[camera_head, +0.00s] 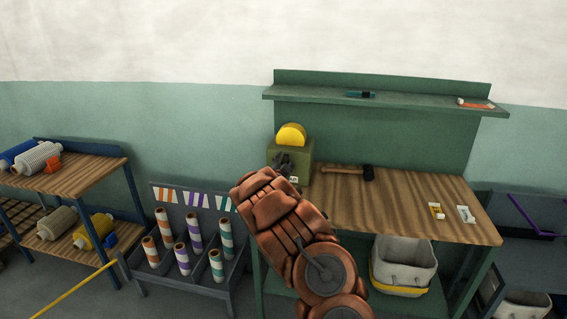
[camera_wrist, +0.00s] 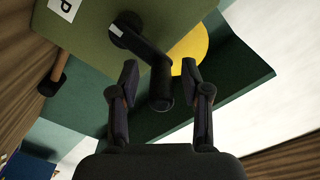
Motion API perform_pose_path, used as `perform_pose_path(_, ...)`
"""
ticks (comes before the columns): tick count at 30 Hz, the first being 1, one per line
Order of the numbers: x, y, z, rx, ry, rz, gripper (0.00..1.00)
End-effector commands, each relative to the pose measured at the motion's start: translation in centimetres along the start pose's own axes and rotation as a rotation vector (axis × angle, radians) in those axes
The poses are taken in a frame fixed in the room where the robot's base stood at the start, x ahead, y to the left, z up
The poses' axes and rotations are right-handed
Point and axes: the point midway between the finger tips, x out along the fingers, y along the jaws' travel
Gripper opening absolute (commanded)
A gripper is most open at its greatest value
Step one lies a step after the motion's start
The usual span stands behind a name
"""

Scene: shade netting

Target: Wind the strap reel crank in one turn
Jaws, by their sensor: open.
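The strap reel shows as a yellow disc (camera_head: 291,135) on top of an olive-green box (camera_head: 303,156) at the left end of the workbench. In the wrist view, the black crank (camera_wrist: 147,48) runs from its hub on the box face to a dark knob (camera_wrist: 161,88) at its end. My gripper (camera_wrist: 160,78) is open, with one finger on either side of the knob end. I cannot tell whether either finger touches it. The yellow disc (camera_wrist: 188,50) shows behind the right finger. In the head view, my arm hides part of the box front, and my gripper (camera_head: 283,163) is small and dark there.
A mallet (camera_head: 350,171) lies on the wooden bench top (camera_head: 400,200), right of the box. A green shelf (camera_head: 400,99) runs above. A rack of striped rolls (camera_head: 183,258) stands left of the bench, and a grey bin (camera_head: 405,262) sits below it.

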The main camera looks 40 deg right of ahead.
Motion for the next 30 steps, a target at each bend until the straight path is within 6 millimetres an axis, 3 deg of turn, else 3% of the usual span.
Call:
perform_pose_path(4, -0.01, -0.03, 0.0, 0.0, 0.0, 0.0, 0.47)
perform_pose_path(18, -0.02, -0.04, 0.0, 0.001, 0.0, 0.0, 0.0)
perform_pose_path(30, -0.01, 0.22, -0.05, 0.036, 0.001, 0.0, 0.0)
